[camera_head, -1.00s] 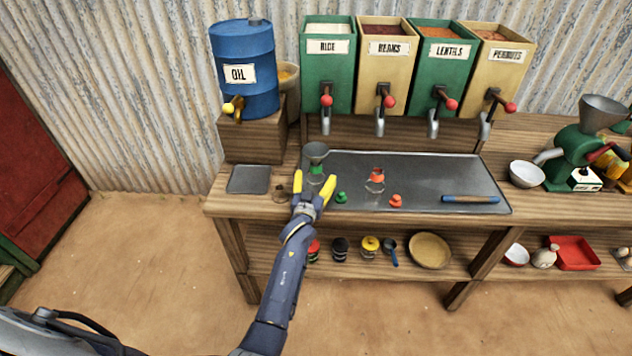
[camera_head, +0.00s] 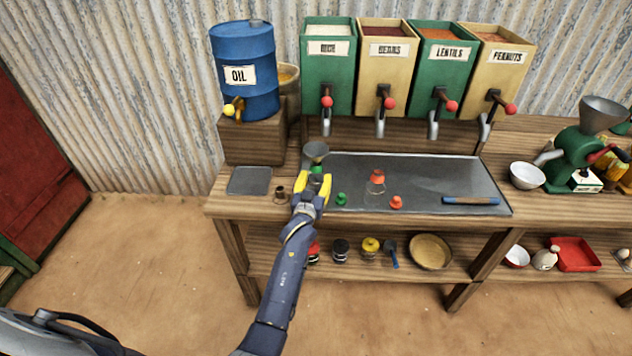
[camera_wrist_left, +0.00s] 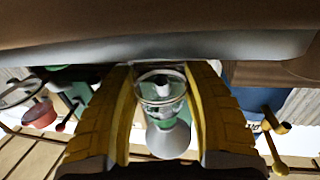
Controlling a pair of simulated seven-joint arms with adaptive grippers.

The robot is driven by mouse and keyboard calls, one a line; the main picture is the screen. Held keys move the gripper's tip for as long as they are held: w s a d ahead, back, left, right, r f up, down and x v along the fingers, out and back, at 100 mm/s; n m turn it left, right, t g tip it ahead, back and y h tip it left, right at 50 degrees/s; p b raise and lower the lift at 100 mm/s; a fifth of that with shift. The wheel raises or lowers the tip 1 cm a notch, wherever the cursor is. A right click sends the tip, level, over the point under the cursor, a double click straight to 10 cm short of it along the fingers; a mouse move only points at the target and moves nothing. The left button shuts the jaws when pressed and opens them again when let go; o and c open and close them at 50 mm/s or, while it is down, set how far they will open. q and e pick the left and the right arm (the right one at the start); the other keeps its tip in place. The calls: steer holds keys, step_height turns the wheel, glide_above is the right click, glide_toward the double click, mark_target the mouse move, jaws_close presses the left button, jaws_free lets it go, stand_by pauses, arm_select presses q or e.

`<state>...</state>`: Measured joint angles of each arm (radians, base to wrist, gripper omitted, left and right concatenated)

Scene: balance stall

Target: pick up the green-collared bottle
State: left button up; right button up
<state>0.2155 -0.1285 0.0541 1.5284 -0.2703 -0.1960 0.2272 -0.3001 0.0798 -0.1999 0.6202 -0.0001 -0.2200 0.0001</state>
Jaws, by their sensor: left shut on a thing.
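The green-collared bottle (camera_head: 317,169) stands at the left end of the grey metal tray (camera_head: 420,179), with a grey funnel (camera_head: 316,151) at its top. My left gripper (camera_head: 314,186) is shut on the bottle, and its yellow fingers hide most of the glass. In the left wrist view the clear bottle (camera_wrist_left: 161,88) sits between the two yellow fingers, with the funnel (camera_wrist_left: 168,138) beyond it. I cannot tell whether the bottle has left the tray. My right gripper is not in view.
An orange-collared bottle (camera_head: 376,182), a green stopper (camera_head: 341,199) and an orange stopper (camera_head: 396,202) stand to the right. A blue-handled tool (camera_head: 470,200) lies farther right. The oil drum (camera_head: 245,70) stands behind left; dispenser taps hang above the tray's back.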

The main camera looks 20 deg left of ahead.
arm_select(q)
step_height(320, 180, up, 18)
steer(key=shift+r, duration=0.2)
steer(key=s+r, duration=0.6)
steer(key=s, duration=0.1)
steer(key=s+f, duration=0.6)
steer(key=s, duration=0.4)
steer(key=s+d+f+m+h, duration=0.1)
steer(key=s+f, duration=0.6)
steer(key=s, duration=0.4)
steer(key=shift+s+h, duration=0.3)
steer(key=shift+f, duration=0.1)
